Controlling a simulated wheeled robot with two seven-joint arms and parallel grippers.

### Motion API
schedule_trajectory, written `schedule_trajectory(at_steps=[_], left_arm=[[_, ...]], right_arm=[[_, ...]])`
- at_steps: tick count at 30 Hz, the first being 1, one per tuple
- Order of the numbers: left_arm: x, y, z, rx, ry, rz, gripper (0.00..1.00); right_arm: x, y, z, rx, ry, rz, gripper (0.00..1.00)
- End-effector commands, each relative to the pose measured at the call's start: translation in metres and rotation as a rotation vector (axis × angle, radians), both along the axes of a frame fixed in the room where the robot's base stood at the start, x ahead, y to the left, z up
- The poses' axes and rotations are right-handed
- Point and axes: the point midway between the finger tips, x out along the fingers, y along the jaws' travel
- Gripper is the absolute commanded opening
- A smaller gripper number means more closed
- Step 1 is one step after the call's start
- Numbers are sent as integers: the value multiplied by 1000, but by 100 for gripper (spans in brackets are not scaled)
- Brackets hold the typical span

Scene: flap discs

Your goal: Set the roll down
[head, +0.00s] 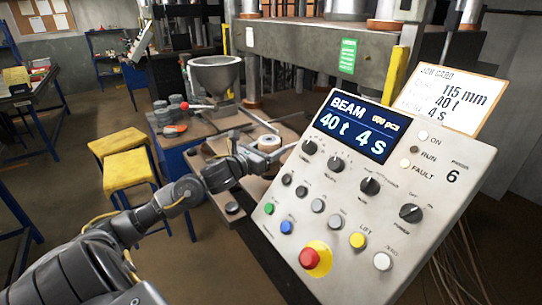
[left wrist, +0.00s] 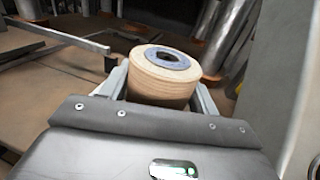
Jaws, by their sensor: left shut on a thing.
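The roll (left wrist: 163,78) is a tan, layered cylinder with a blue-grey ring and a dark hole on its top. In the left wrist view it stands upright between the two fingers of my left gripper (left wrist: 163,85), which is shut on it. In the head view the roll (head: 268,142) is small and pale, at the end of my left gripper (head: 270,155), left of the control panel. Its underside is hidden, so I cannot tell whether it touches the surface below. My right gripper is not in view.
A tilted control panel (head: 285,235) with a screen reading "BEAM 40 t 4 s" and a job card (head: 452,97) fills the right. A bench with a grey hopper (head: 214,75) and dark discs (head: 178,104) stands behind my arm. Yellow stools (head: 135,173) stand left.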

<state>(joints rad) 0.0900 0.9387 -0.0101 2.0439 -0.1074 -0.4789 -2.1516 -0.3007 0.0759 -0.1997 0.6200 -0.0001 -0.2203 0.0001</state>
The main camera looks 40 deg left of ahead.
Motion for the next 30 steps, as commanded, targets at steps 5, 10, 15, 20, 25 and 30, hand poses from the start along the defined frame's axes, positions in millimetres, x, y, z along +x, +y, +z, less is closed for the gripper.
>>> schedule_trajectory(at_steps=[5, 10, 15, 20, 25, 30], left_arm=[[4, 1, -3, 0, -5, 0, 23], [10, 1, -13, -5, 0, 1, 23], [9, 1, -34, -3, -3, 1, 23], [9, 1, -40, 1, -4, 0, 23], [9, 1, -41, 1, -4, 0, 23], [9, 1, -44, 1, -1, 0, 67]], right_arm=[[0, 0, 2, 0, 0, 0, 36], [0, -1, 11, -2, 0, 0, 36], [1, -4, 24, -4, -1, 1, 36], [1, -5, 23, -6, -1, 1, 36], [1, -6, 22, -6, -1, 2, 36], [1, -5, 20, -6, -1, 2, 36]])
